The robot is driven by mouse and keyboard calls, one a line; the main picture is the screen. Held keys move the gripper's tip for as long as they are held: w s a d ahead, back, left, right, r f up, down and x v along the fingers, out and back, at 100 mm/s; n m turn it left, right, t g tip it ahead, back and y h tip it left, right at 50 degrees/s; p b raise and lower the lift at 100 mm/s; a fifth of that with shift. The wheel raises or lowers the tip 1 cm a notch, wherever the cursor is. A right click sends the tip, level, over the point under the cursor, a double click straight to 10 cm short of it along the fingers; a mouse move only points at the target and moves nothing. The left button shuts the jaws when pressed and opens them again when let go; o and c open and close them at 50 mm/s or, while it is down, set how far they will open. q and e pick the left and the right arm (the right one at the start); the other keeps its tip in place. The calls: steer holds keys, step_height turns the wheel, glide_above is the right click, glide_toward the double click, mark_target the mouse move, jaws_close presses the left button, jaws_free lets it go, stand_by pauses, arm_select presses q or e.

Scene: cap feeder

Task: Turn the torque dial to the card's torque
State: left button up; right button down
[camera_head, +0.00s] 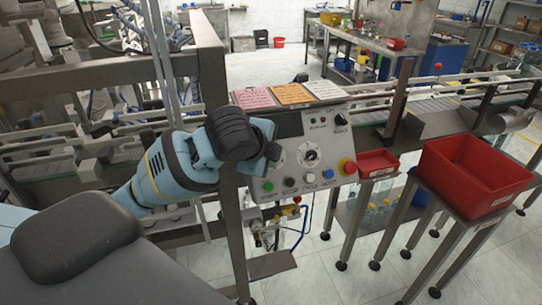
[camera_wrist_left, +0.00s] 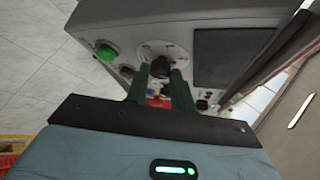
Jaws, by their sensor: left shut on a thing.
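The grey control panel (camera_head: 318,130) carries a round dial (camera_head: 310,155) with a white scale, left of a red-and-yellow stop button (camera_head: 347,166). A second white scale shows partly behind my left gripper (camera_head: 273,153). In the left wrist view, my left gripper's fingers (camera_wrist_left: 160,80) are shut on a black dial knob (camera_wrist_left: 160,67) in front of a white scale (camera_wrist_left: 153,48). The pointer setting is too small to read. Pink (camera_head: 254,98), orange (camera_head: 290,94) and white (camera_head: 325,89) cards lie along the panel's top; their print is not legible. My right gripper is out of view.
Several push buttons, including a green one (camera_head: 268,186), line the panel's lower edge. A black selector (camera_head: 340,118) sits at its upper right. A small red tray (camera_head: 378,162) and a large red bin (camera_head: 474,175) stand to the right. A metal frame post (camera_head: 212,80) rises at left.

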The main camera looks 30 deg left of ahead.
arm_select(q)
steer(key=shift+m+g, duration=0.4)
steer(key=shift+m, duration=0.1)
stand_by(0.3)
steer(key=o, duration=1)
steer(key=shift+r, duration=0.1)
steer(key=v, duration=0.7)
steer(key=shift+s+r, duration=0.2)
steer(key=shift+r, duration=0.05)
